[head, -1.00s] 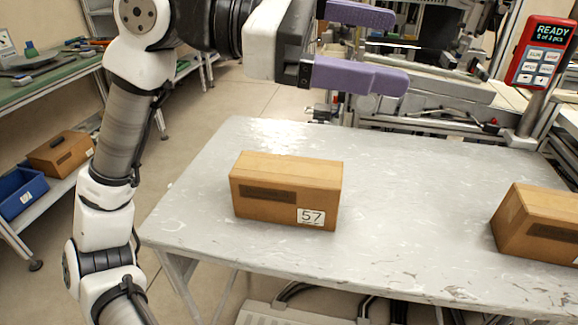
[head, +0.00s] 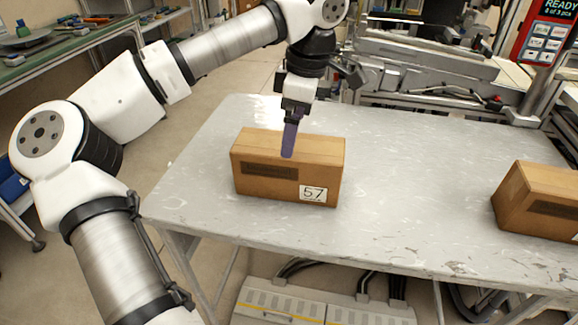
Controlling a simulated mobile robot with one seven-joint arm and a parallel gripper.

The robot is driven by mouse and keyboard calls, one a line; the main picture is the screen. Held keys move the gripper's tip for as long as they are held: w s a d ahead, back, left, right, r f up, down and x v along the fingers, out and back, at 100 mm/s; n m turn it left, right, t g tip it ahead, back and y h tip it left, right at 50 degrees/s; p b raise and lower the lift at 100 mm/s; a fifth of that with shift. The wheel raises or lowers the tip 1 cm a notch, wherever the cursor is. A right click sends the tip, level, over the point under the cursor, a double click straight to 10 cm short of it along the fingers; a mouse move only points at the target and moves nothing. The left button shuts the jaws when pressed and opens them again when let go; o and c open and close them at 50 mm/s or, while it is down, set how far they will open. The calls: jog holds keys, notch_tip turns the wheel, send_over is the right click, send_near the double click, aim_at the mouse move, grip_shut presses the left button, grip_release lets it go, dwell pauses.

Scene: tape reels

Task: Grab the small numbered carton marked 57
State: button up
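The brown carton marked 57 (head: 267,190) sits on the grey table (head: 410,210), left of its middle. Its white label with 57 is at the lower right of the front face. My gripper (head: 289,150) points down over the carton, with a purple finger in front of or at its top. Only one finger shows clearly, so the gap between the fingers is hidden. I cannot tell whether the finger touches the carton.
Another brown carton (head: 540,200) sits at the table's right edge; no number shows on it. A red device with a screen (head: 550,30) stands at the back right. Machinery lines the table's far side. The table between the cartons is clear.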

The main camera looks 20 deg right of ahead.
aim_at(289, 167)
jog(key=f, duration=0.2)
jog(key=a+f, duration=0.1)
jog(key=f, duration=0.4)
jog(key=shift+w+a+f, duration=0.15)
jog(key=shift+f, duration=0.2)
jog(key=c, duration=1.3)
jog(key=shift+r, duration=0.15)
